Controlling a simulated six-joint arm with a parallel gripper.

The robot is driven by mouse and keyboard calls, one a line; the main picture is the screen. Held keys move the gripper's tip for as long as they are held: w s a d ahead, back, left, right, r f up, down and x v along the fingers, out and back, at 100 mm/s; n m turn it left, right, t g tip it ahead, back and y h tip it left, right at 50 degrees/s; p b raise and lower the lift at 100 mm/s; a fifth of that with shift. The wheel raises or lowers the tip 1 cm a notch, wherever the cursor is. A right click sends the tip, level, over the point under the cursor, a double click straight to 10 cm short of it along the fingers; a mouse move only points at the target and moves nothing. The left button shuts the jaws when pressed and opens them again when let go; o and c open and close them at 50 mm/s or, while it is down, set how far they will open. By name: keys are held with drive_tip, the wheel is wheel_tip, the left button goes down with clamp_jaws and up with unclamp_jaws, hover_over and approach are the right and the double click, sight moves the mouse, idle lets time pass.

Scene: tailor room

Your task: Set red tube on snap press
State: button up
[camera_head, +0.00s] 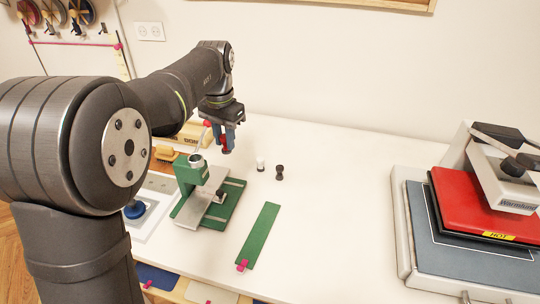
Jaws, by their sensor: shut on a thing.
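My gripper (227,147) points down above and behind the snap press, a little to its right. It is shut on the red tube (223,144), of which only a small red part shows between the fingers. The green snap press (190,177) stands on the white table, with a silver top cylinder and a green base (222,213) with pale metal rails. The tube is in the air, apart from the press's base as seen here.
A small white cylinder (260,164) and a dark one (279,172) stand right of the press. A green strip (262,230) lies in front. A heat press with a red plate (475,200) fills the right. The table's (340,200) middle is clear.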

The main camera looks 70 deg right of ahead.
drive_tip(key=w+a+r+n, duration=0.1)
drive_tip(key=w+a+r, duration=0.2)
drive_tip(key=w, duration=0.5)
drive_tip(key=shift+d+f, duration=0.1)
drive_tip(key=shift+f, duration=2.65)
drive_tip(key=shift+w+f, duration=0.1)
drive_tip(key=shift+f, duration=0.45)
drive_tip(key=o, duration=0.7)
wheel_tip(320, 180, up, 11)
drive_tip(key=shift+f, duration=0.1)
drive_tip(key=shift+f, duration=4.25)
